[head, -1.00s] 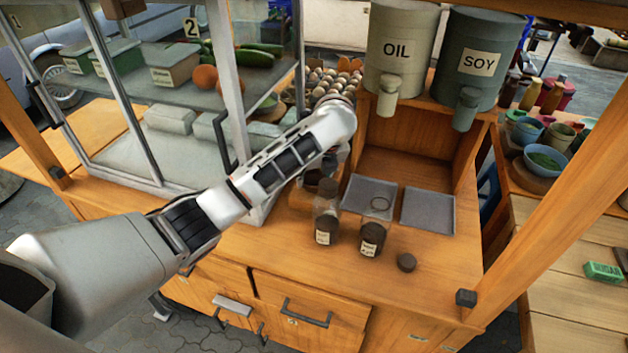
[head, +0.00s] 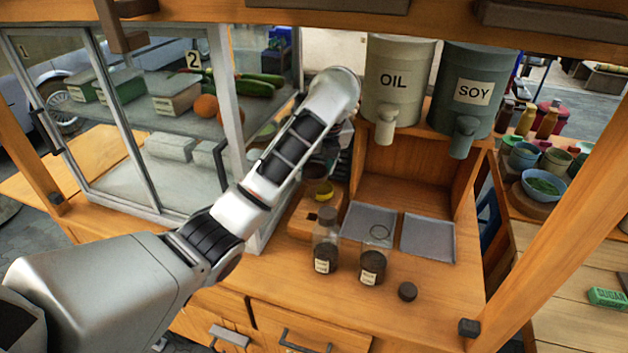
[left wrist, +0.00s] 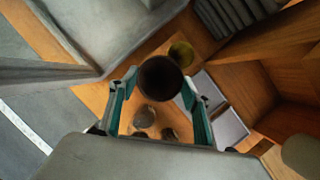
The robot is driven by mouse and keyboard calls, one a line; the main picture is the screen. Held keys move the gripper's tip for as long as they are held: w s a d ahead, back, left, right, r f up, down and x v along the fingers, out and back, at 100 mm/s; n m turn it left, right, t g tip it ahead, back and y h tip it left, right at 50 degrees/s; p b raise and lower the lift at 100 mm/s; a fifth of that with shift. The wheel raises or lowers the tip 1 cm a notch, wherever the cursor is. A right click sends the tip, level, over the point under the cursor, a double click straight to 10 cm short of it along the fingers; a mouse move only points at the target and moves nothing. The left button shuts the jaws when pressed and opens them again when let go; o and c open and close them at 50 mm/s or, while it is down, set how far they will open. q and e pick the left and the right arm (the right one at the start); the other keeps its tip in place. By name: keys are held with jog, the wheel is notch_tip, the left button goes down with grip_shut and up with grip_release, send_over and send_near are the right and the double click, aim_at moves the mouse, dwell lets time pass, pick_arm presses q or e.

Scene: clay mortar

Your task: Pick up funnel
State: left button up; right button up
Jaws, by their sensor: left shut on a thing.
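The funnel (left wrist: 160,80) shows in the left wrist view as a dark round mouth between my left gripper's fingers. My left gripper (left wrist: 158,88) is shut on it. In the head view the gripper is mostly hidden behind my forearm, and a dark part of the funnel (head: 318,171) shows just below the arm, above the wooden stand (head: 302,222). A yellowish round thing (head: 325,191) is at the stand; it also shows in the left wrist view (left wrist: 182,53). My right gripper is not in view.
The OIL (head: 393,80) and SOY (head: 467,95) dispensers are at right. The glass case (head: 150,190) is at left.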

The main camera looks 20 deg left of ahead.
pick_arm(q)
jog(key=shift+w+r, duration=0.15)
jog(key=shift+r, duration=0.6)
jog(key=shift+a+r, duration=0.25)
jog(key=shift+r, duration=0.45)
notch_tip(320, 180, up, 5)
jog(key=shift+d+r, duration=0.1)
jog(key=shift+d, duration=0.05)
jog(key=shift+s+r, duration=0.2)
jog(key=shift+r, duration=2.4)
